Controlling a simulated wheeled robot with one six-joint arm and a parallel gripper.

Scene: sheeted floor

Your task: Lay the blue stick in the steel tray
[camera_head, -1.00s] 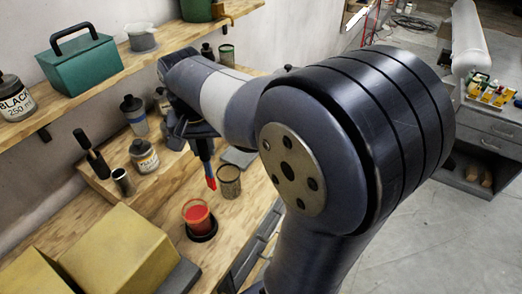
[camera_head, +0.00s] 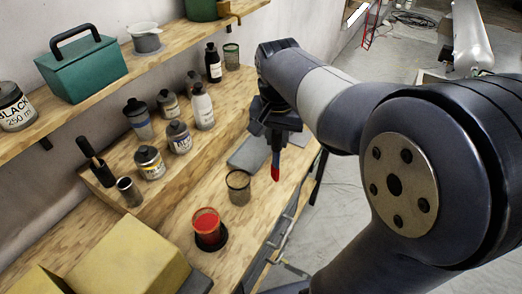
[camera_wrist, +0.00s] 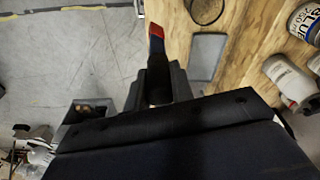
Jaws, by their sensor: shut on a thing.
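The blue stick (camera_head: 276,158) hangs roughly upright with its red end down, its upper part hidden in my gripper (camera_head: 275,136). In the wrist view the stick (camera_wrist: 156,42) sticks out from between the fingers of my gripper (camera_wrist: 158,82), which is shut on it. The steel tray (camera_head: 250,153) appears as a flat grey piece on the wooden bench, left of the stick in the head view. In the wrist view the tray (camera_wrist: 206,56) lies to the right of the stick, apart from it, and looks empty.
A mesh cup (camera_head: 238,188) and a red-filled cup (camera_head: 208,229) stand on the bench in front of the tray. Several bottles (camera_head: 179,137) stand on a raised board behind. Yellow boxes (camera_head: 130,258) are at the lower left. The bench edge drops to open floor at right.

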